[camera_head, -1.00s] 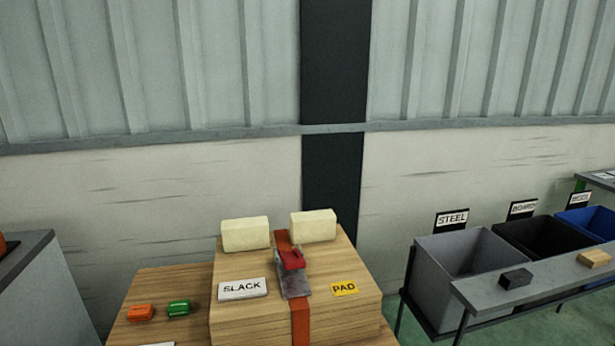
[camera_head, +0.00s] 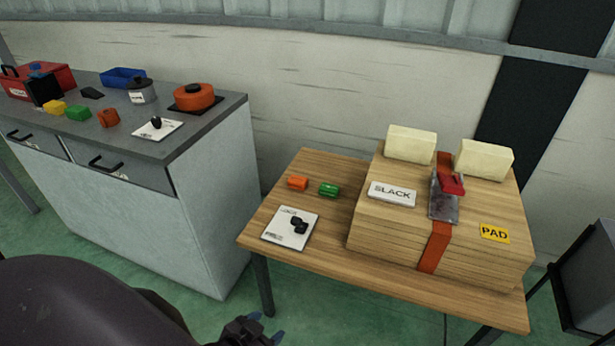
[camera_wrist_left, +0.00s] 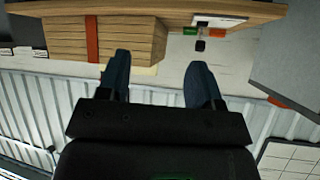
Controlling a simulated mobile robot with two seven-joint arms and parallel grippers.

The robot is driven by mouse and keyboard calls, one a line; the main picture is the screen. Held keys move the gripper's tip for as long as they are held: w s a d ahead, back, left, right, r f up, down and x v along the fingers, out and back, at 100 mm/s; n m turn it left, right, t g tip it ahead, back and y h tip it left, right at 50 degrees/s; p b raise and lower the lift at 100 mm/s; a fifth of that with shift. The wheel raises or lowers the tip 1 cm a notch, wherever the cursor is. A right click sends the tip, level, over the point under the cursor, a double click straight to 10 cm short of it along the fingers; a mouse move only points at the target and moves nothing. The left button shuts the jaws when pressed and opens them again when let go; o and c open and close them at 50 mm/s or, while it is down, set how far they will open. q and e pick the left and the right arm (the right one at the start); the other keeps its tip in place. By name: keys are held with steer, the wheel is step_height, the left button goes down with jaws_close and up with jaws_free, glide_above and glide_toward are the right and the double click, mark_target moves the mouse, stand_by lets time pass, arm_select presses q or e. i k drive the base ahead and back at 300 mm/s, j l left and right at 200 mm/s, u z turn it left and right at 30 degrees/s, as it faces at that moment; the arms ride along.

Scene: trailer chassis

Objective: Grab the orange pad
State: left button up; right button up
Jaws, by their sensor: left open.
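A small orange pad (camera_head: 297,183) lies on the wooden table (camera_head: 345,262), near its back left edge and left of a green pad (camera_head: 329,189). The orange pad (camera_wrist_left: 218,33) also shows in the left wrist view, where the scene appears upside down. My left gripper (camera_head: 267,328) is at the bottom of the head view, in front of the table and apart from the pad. In the left wrist view its two fingers (camera_wrist_left: 158,68) are spread with nothing held between them. My right gripper is not in view.
A strapped wood stack (camera_head: 400,240) fills the table's right side, with cream blocks, a ratchet and SLACK and PAD labels. A white card (camera_head: 291,228) with black pieces lies before the pads.

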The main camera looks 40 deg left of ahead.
mark_target(296, 182)
steer(key=j+u, duration=0.15)
steer(key=j, duration=0.3)
steer(key=j+u, duration=0.1)
steer(key=j, duration=0.35)
steer(key=i+j+u, duration=0.15)
steer(key=j, duration=0.3)
steer(key=j+u, duration=0.1)
steer(key=j, duration=0.35)
steer(key=i+j+u, duration=0.15)
steer(key=j, duration=0.3)
steer(key=i+j+u, duration=0.1)
steer(key=j, duration=0.3)
steer(key=i+j+u, duration=0.15)
steer(key=j, duration=0.3)
